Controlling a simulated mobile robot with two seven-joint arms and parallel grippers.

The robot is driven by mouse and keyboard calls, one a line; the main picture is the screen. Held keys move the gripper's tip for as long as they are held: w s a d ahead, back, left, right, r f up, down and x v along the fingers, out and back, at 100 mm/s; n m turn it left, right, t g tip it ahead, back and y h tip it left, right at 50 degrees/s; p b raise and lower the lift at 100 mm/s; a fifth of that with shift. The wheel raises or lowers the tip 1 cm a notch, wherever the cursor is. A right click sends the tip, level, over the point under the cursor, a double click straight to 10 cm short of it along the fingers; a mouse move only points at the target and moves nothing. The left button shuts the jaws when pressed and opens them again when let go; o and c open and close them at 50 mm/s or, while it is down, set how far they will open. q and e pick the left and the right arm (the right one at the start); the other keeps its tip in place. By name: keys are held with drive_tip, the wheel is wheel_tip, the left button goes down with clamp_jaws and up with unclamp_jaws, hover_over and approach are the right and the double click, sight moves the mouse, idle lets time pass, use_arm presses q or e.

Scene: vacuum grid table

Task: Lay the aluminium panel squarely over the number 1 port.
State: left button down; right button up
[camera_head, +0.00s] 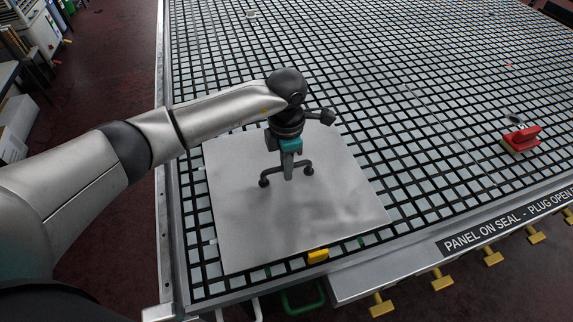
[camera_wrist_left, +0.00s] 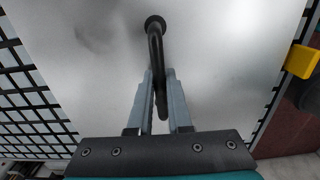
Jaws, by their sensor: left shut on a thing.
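The aluminium panel (camera_head: 260,220) is a flat, bright square plate at the near left corner of the grid table. A dark bar handle (camera_head: 297,172) stands at its middle. My left gripper (camera_head: 288,176) is shut on this handle from above. The left wrist view shows the two fingers (camera_wrist_left: 160,105) either side of the handle (camera_wrist_left: 155,45), with the panel (camera_wrist_left: 225,65) beneath. I cannot tell whether the panel rests on the grid or hangs just above it. The number 1 port is not visible; the panel may cover it. My right gripper is not in view.
The vacuum grid table (camera_head: 430,110) is mostly bare to the right and back. A red block-like tool (camera_head: 521,138) stands at the right. Several yellow handles (camera_head: 441,278) line the front edge, and one yellow piece (camera_head: 318,256) sits at the panel's near edge. A lettered strip (camera_head: 505,222) runs along the front.

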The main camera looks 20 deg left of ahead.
use_arm(q)
drive_tip(key=shift+f, duration=0.2)
drive_tip(key=c, duration=0.8)
unclamp_jaws()
drive_tip(key=shift+o, duration=0.2)
drive_tip(key=shift+s+f, duration=0.1)
drive_tip(key=shift+f, duration=0.05)
wheel_tip(320, 180, up, 16)
drive_tip(key=shift+f+p, duration=0.25)
drive_tip(key=shift+p, duration=0.15)
